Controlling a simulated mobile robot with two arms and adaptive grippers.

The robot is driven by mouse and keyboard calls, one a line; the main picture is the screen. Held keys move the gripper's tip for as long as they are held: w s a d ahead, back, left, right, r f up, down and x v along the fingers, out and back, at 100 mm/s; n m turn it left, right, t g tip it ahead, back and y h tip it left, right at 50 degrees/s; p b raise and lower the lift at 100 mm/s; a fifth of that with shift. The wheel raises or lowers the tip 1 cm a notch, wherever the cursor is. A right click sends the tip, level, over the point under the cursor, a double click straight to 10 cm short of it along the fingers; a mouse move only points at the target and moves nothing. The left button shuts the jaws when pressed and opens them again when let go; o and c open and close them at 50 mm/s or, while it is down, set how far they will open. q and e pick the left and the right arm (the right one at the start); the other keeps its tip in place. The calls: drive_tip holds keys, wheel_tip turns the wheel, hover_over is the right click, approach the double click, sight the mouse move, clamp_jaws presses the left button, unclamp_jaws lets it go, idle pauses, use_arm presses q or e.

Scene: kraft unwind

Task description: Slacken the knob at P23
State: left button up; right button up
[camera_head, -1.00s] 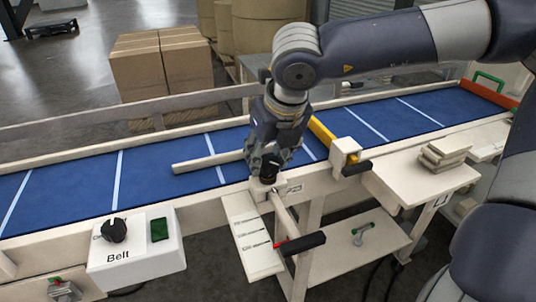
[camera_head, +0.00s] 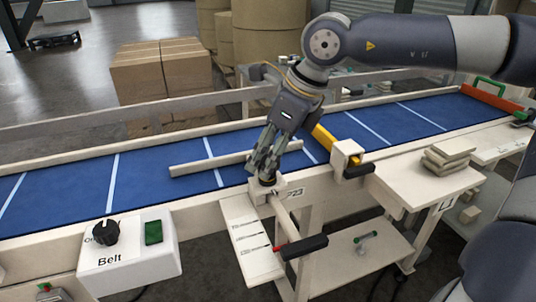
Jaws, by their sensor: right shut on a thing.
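The P23 label (camera_head: 295,192) is on the near rail of the conveyor. Beside it, a small dark knob (camera_head: 267,181) sits on a pale block on the rail. My right gripper (camera_head: 264,172) comes down from above, tilted, with its fingers closed around the knob, covering most of it. How far the knob is turned cannot be seen. A pale bar with a black grip (camera_head: 303,247) and a red band extends from the block toward the front. My left gripper is not in view.
A pale guide bar (camera_head: 208,164) lies over the blue belt (camera_head: 80,187). A yellow bar (camera_head: 323,137) with a second block is to the right. A Belt switch box (camera_head: 136,262) stands at the front left. Stacked pale blocks (camera_head: 447,155) lie on a right side table.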

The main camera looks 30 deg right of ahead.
drive_tip(key=n, duration=0.1)
drive_tip(key=n+g+y+p, duration=0.1)
drive_tip(key=n, duration=0.1)
drive_tip(key=shift+s+f, duration=0.15)
drive_tip(key=shift+f, duration=0.05)
drive_tip(key=shift+f+n+g, duration=0.15)
drive_tip(key=shift+n+g, duration=0.35)
drive_tip(key=shift+n, duration=0.9)
drive_tip(key=shift+y, duration=0.3)
drive_tip(key=o, duration=1.1)
drive_tip(key=shift+c, duration=0.2)
drive_tip(key=shift+r+p, duration=0.3)
drive_tip(key=shift+r, duration=0.05)
drive_tip(key=v, duration=1.1)
drive_tip(key=shift+r, duration=0.25)
